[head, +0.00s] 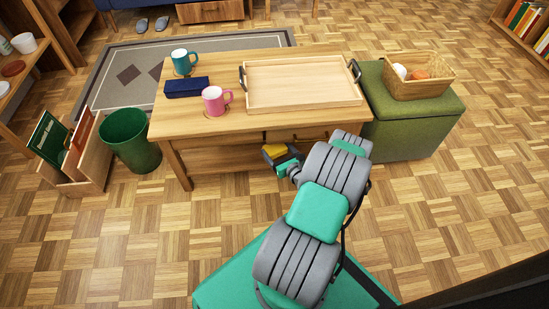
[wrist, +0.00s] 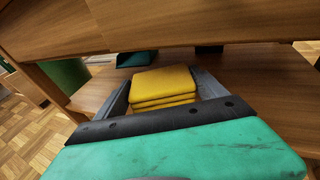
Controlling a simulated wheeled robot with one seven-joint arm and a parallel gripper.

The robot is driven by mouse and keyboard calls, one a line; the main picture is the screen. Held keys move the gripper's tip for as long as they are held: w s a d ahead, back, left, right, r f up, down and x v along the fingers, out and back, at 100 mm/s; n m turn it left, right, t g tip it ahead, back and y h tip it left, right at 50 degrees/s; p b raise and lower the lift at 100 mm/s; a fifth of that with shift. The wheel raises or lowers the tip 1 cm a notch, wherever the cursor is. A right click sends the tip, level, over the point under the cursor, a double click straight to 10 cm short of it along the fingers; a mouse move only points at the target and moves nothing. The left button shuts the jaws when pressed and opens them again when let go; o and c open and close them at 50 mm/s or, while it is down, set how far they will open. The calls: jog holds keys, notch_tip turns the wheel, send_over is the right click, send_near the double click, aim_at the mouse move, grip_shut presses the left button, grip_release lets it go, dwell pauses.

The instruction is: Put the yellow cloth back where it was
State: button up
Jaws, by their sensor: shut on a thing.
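The folded yellow cloth (wrist: 164,85) sits between the two fingers of my gripper (wrist: 165,92) in the wrist view. My gripper is shut on it. In the head view the cloth (head: 275,150) shows as a small yellow patch at my gripper (head: 280,154), at the front side of the wooden table (head: 190,121), below its top. In the wrist view the table's front edge (wrist: 200,25) runs above the cloth, and a lower shelf (wrist: 250,85) lies beyond and around it. I cannot tell whether the cloth touches the shelf.
A dark teal item (wrist: 137,59) lies deeper on the shelf. On the tabletop are a wooden tray (head: 300,105), a pink mug (head: 213,101), a teal mug (head: 182,64) and a dark blue box (head: 187,88). A green bin (head: 130,140) stands left, a green ottoman (head: 412,125) right.

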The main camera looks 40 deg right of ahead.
aim_at(275, 150)
jog(key=w+d+f+b, duration=0.1)
jog(key=f, duration=0.1)
jog(key=w+f+b, duration=0.1)
jog(key=w+d+f+b, duration=0.1)
jog(key=f, duration=0.1)
jog(key=shift+w+d+f, duration=0.3)
jog(key=shift+d+f, duration=0.05)
jog(key=f+b, duration=0.1)
jog(key=f, duration=0.2)
jog(key=shift+w+d+f+b, duration=0.2)
jog(key=shift+f+b, duration=0.1)
jog(key=shift+b, duration=0.1)
jog(key=shift+r, duration=0.2)
jog(key=o, duration=1.4)
jog(key=shift+f, duration=0.15)
jog(key=shift+o, duration=0.2)
jog(key=p+v, duration=0.4)
jog(key=v, duration=0.8)
